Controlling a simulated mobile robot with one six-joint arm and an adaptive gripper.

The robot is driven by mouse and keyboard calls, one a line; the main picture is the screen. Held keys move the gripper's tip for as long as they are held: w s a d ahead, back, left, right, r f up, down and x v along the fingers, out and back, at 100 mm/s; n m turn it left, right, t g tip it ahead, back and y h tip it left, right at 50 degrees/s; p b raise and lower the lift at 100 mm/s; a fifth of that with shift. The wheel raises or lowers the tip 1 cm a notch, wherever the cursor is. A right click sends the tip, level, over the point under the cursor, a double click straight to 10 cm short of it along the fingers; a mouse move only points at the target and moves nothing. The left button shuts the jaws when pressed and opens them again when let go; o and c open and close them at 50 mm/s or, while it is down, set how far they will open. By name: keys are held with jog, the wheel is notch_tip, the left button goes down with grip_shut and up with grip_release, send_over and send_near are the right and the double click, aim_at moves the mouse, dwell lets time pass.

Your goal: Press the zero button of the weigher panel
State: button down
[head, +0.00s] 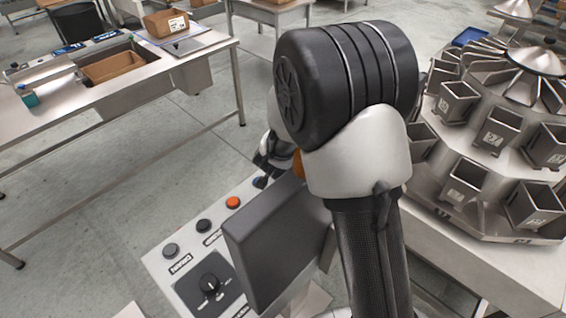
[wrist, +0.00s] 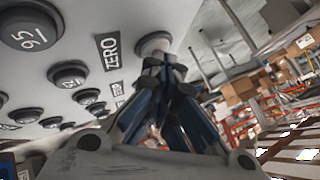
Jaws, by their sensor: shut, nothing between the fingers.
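The light grey weigher panel (head: 156,262) is at the lower middle of the head view, with a row of round buttons and a dark rotary knob (head: 209,284). In the head view, my gripper (head: 262,174) is at the far end of the button row, partly hidden by my arm.
An orange button (head: 233,202) and a dark button (head: 204,226) lie nearer along the panel. A dark grey box (head: 270,240) rises from the panel beside my arm. The multihead weigher (head: 480,215) with steel buckets stands right. A steel bench (head: 100,107) stands left, with open floor between.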

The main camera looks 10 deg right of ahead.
dwell(0.3)
jog(key=shift+r+p, duration=0.8)
jog(key=shift+p, duration=0.1)
notch_tip(320, 180, up, 5)
jog(key=p, duration=0.5)
dwell(0.5)
